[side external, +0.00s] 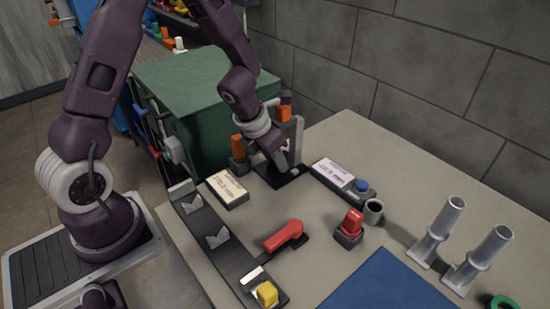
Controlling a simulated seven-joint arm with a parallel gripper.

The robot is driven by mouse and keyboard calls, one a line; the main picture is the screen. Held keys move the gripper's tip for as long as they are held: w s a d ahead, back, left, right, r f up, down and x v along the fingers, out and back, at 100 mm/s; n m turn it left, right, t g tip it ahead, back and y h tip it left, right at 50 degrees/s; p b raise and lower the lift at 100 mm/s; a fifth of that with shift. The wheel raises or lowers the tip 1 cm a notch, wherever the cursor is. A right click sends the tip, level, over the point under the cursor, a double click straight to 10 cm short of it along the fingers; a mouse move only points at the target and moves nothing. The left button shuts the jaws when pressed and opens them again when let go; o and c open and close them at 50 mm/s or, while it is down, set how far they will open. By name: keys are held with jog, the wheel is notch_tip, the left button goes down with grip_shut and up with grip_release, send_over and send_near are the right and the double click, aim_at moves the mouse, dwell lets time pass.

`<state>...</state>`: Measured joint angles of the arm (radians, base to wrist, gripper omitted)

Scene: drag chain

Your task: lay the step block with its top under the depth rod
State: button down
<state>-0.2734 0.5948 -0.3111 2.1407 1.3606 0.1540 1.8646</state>
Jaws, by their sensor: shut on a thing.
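My gripper (283,167) reaches down to the dark base plate (271,178) of a fixture near the back of the table. It is shut on a small light-grey piece (295,171), which looks like the step block; the fingers hide most of it. A grey upright frame (299,136) stands just behind my gripper. The depth rod cannot be made out clearly; it may be part of this frame, partly hidden by my wrist. I cannot tell whether the block touches the plate or lies under the rod.
A labelled box (228,188) lies in front, and a labelled dark strip with a blue knob (361,185) right. A red lever (284,236), red switch (350,224) and grey posts (436,231) stand nearer. The back right table is clear.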

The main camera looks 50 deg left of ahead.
jog(key=shift+f, duration=0.25)
jog(key=c, duration=0.9)
grip_release()
jog(key=shift+c, duration=0.2)
jog(key=v, duration=0.7)
